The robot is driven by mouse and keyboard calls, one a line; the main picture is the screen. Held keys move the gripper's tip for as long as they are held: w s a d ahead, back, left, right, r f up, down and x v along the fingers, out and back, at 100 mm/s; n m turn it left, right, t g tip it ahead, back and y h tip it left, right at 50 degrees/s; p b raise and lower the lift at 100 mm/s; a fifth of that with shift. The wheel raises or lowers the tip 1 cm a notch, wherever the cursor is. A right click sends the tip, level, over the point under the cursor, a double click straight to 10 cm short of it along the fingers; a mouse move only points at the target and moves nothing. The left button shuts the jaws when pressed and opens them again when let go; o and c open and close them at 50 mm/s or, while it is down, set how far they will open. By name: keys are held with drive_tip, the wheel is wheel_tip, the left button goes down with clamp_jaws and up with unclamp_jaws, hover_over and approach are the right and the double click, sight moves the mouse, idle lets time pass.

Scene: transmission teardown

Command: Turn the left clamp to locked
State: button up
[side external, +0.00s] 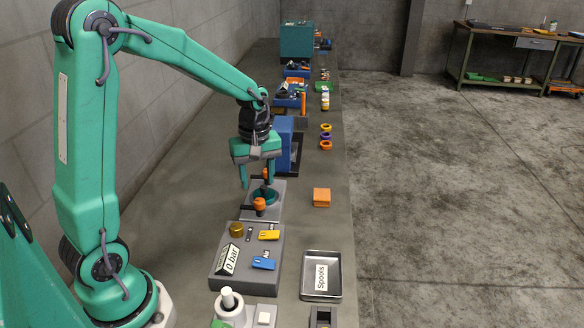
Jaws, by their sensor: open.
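In the side external view, a grey fixture (249,214) holds a round teal-rimmed part. Two clamps with orange knobs stand at it: a near clamp (259,203) on the camera side and a far clamp (266,173) behind. I cannot tell which of them is the left clamp, nor whether either is locked. My green gripper (257,185) is open and points down over the fixture. Its fingertips are close to the far clamp's knob, which appears between or just behind them. Contact cannot be made out.
A grey panel (221,263) marked "0 bar" with yellow and blue levers lies nearer the camera. A metal tray (337,275) labelled "Spools" is beside it. An orange block (321,197) sits right of the fixture. A blue machine (284,135) stands behind my gripper.

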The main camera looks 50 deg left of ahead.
sight(259, 201)
drive_tip(key=shift+f, duration=3.3)
drive_tip(key=c, duration=1)
